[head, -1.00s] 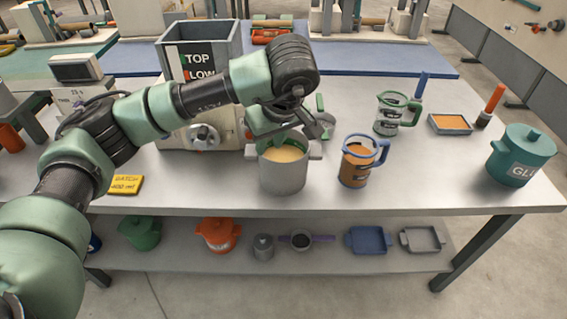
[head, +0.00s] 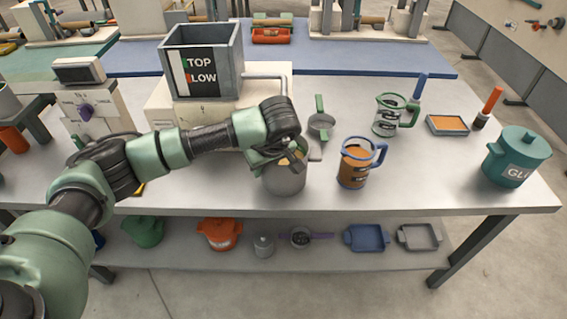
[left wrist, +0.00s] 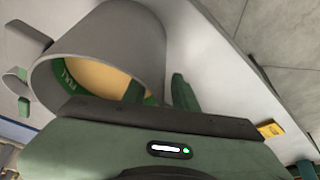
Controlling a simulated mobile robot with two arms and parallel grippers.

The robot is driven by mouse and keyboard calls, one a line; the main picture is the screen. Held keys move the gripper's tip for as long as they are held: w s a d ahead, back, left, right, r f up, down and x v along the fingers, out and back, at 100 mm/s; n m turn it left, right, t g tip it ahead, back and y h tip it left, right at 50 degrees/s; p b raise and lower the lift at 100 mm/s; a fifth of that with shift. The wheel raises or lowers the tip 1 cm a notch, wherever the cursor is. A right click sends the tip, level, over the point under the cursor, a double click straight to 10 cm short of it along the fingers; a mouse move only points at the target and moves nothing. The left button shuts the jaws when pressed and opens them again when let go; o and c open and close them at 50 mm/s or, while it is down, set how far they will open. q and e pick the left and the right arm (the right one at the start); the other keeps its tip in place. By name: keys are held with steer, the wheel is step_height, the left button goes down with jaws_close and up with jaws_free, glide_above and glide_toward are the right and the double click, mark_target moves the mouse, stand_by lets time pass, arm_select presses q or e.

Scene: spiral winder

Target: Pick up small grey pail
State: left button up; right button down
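The grey pail (head: 285,182) stands upright on the table, left of the blue-handled jug, with pale yellow contents. My left gripper (head: 276,157) is over its rim and hides much of its top. In the left wrist view the pail (left wrist: 125,35) is close, with a green marked band inside. One green finger (left wrist: 182,93) is outside the pail wall, and a green finger-like part shows at the opening. The fingers look apart, and I see no clear grip on the wall. My right gripper is not in view.
The blue-handled jug (head: 354,166) stands close right of the pail. A small grey pan with a green handle (head: 320,121) lies behind. A machine with a grey hopper (head: 203,62) stands behind left. A teal pot (head: 516,157) is far right. The table front edge is near.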

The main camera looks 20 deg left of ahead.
arm_select(q)
jaws_close()
stand_by(1.3)
steer(key=shift+w+r, duration=0.1)
